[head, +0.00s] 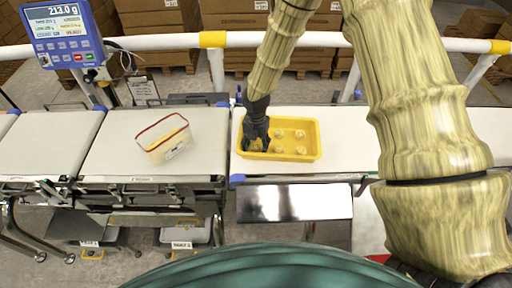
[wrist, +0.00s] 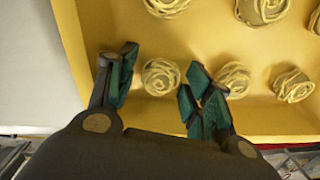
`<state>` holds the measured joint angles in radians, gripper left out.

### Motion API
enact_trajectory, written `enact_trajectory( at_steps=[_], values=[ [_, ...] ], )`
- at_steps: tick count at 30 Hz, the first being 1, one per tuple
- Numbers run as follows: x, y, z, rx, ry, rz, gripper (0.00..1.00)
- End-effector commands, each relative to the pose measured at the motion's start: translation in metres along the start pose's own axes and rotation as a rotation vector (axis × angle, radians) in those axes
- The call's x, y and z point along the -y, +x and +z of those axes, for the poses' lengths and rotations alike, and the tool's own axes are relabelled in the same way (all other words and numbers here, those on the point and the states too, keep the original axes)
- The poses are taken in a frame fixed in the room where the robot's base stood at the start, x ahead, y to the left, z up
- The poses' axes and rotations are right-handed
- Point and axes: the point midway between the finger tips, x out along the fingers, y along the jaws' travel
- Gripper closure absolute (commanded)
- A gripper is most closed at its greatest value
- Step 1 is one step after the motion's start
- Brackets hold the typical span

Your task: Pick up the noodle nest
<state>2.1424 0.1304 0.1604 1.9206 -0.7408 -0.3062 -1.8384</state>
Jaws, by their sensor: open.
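Several pale yellow noodle nests (head: 299,134) lie in a yellow tray (head: 312,155) on the belt. My gripper (head: 257,147) reaches down into the left part of the tray. In the wrist view, my gripper (wrist: 160,84) is open, with its green-padded fingers apart. One noodle nest (wrist: 161,75) shows between the two fingertips, near the tray's front wall. Another noodle nest (wrist: 234,77) sits close beside the right finger. I cannot tell whether the fingers touch either nest. More nests (wrist: 293,84) lie to the right and farther back. In the head view my gripper hides the tray's left end.
A clear tub with a red rim (head: 166,140) stands on the belt section to the left (head: 105,158). A blue scale display (head: 66,28) reads 213.0 g. A white rail (head: 150,43) runs behind the belts. The belt right of the tray (head: 348,140) is clear.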

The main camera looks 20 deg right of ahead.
Motion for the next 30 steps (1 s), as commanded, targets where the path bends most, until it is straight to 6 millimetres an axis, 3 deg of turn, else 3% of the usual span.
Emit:
enact_trajectory(
  at_steps=[3,8,20,30],
  values=[
    [0.0,0.0,0.0,0.0,0.0,0.0,0.49],
    [0.0,0.0,0.0,0.0,0.0,0.0,0.75],
    [0.0,-0.002,0.0,0.0,0.0,0.0,0.75],
    [-0.001,-0.037,0.001,0.001,0.001,0.002,0.75]
  ],
)
